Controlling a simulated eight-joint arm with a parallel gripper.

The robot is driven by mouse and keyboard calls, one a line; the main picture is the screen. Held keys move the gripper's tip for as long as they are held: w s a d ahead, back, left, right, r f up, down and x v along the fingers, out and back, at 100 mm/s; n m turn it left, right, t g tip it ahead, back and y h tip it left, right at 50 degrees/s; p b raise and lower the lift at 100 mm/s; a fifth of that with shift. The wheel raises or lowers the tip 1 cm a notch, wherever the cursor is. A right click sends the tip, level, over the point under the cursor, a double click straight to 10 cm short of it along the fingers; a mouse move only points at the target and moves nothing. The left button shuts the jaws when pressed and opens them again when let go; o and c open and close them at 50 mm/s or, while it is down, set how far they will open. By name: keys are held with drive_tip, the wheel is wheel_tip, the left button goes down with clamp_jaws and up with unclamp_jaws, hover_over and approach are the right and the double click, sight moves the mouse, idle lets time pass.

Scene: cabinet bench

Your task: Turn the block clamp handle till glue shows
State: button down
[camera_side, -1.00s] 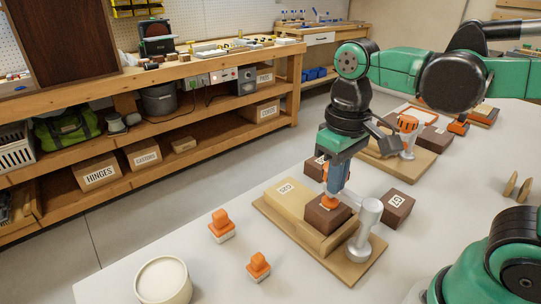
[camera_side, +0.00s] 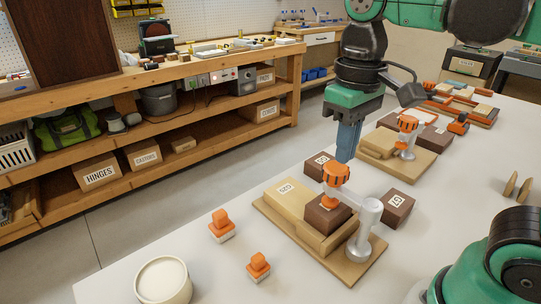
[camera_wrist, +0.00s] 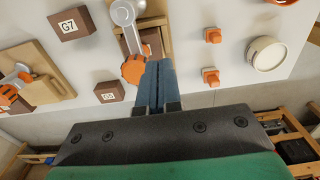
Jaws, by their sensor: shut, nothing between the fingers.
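The near block clamp has an orange handle (camera_side: 336,174) on a grey arm, with a silver post (camera_side: 366,222) beside it. Its orange foot rests on a dark brown block (camera_side: 325,215) on the wooden board (camera_side: 345,272). No glue can be made out at the block's edges. My gripper (camera_side: 345,155) is shut and empty, pointing down just behind the handle in the side view. In the wrist view the shut fingers (camera_wrist: 158,68) lie just right of the orange handle (camera_wrist: 133,69). I cannot tell whether they touch it.
A second clamp (camera_side: 407,124) on its own board stands behind. Loose dark blocks, one marked G7 (camera_side: 397,205), lie around the near board. Two orange-topped pieces (camera_side: 221,226) and a round cream tub (camera_side: 163,281) stand in front at left.

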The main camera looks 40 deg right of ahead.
approach(335, 175)
drive_tip(key=s+d+f, duration=0.2)
drive_tip(key=d, duration=0.1)
wheel_tip(335, 175, down, 6)
drive_tip(key=shift+s+f, duration=0.15)
drive_tip(key=shift+f, duration=0.05)
idle(0.5)
drive_tip(key=shift+w+a, duration=0.15)
drive_tip(key=shift+w, duration=0.2)
idle(0.7)
drive_tip(key=shift+a, duration=1)
drive_tip(key=shift+s, duration=0.1)
